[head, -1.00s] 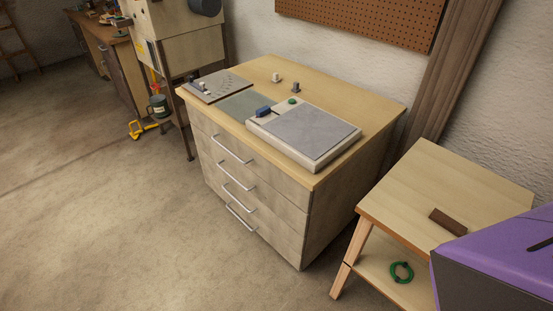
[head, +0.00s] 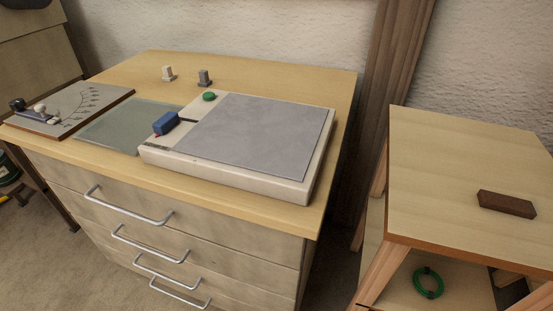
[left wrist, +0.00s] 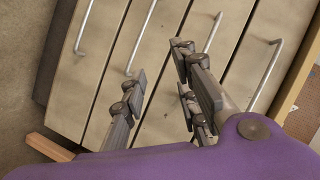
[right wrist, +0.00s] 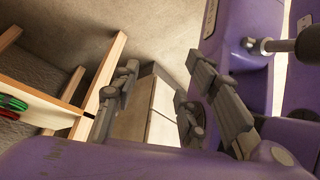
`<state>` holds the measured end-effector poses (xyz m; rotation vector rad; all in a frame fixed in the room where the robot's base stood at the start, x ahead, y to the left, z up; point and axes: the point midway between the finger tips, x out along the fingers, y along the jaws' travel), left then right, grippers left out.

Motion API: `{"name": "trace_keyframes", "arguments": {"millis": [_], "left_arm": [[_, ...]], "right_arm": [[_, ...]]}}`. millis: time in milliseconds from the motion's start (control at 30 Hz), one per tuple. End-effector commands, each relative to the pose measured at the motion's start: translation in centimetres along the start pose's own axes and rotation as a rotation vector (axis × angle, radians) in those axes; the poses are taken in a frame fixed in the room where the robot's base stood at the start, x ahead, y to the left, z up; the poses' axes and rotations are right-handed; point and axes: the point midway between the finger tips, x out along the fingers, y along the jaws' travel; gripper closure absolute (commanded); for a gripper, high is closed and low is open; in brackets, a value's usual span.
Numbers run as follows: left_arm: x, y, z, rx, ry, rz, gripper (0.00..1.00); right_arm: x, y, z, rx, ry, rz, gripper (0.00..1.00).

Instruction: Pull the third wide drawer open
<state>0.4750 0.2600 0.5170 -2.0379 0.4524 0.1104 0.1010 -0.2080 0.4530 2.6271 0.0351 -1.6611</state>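The wooden drawer cabinet (head: 215,238) has several wide drawers stacked in its front, each with a metal bar handle. All look shut. The third drawer's handle (head: 160,268) is below the middle of the stack in the head view. In the left wrist view the cabinet lies sideways, with its top at right; the third handle from the top (left wrist: 140,38) is just ahead of my left gripper (left wrist: 160,65). The left gripper is open and empty, its fingers apart in front of the drawers. My right gripper (right wrist: 162,68) is open and empty, away from the handles. Neither gripper shows in the head view.
A wooden stool (head: 455,185) with a brown block (head: 507,204) and a green ring (head: 428,282) stands to the right.

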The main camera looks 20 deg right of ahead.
Motion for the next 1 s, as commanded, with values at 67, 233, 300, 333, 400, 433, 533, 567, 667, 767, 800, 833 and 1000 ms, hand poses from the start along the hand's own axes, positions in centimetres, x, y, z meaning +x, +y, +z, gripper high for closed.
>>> {"name": "trace_keyframes", "arguments": {"millis": [67,233,300,333,400,433,533,567,667,767,800,833,1000], "left_arm": [[4.2,1.8,1.8,0.131,0.085,0.002,0.72],[11.0,3.1,3.4,0.379,0.244,0.008,0.72],[13.1,3.6,4.0,0.457,0.29,0.015,0.72],[13.8,3.8,4.2,0.486,0.308,0.019,0.72],[15.2,4.1,4.7,0.54,0.339,0.025,0.72],[15.7,4.1,4.8,0.559,0.35,0.027,0.72],[16.7,4.2,5.0,0.6,0.373,0.031,0.72],[16.9,4.2,5.0,0.607,0.377,0.032,0.72],[17.8,4.1,4.7,0.617,0.383,0.032,0.72],[19.1,4.2,4.1,0.617,0.383,0.029,0.72],[19.8,4.3,3.9,0.616,0.383,0.03,0.72],[20.3,4.5,3.7,0.615,0.383,0.03,0.72],[22.6,4.8,2.9,0.614,0.381,0.031,0.72]], "right_arm": [[3.7,0.1,1.7,-0.004,-0.015,0.001,0.6],[8.6,0.1,4.0,-0.01,-0.043,0.0,0.6],[10.1,0.1,4.5,-0.013,-0.05,-0.001,0.6],[10.7,0.1,4.6,-0.014,-0.052,-0.001,0.6],[11.7,0.2,4.9,-0.016,-0.054,0.0,0.6],[12.0,0.2,4.9,-0.017,-0.054,0.0,0.6],[12.6,0.3,4.7,-0.018,-0.048,0.001,0.6],[12.7,0.3,4.6,-0.018,-0.046,0.001,0.6],[12.9,0.3,4.5,-0.019,-0.044,0.0,0.6],[13.2,0.3,4.7,-0.02,-0.046,0.0,0.6],[13.3,0.3,4.8,-0.02,-0.048,0.0,0.6],[13.4,0.3,4.9,-0.021,-0.05,0.0,0.6],[14.0,0.4,5.2,-0.027,-0.056,-0.002,0.6]]}}
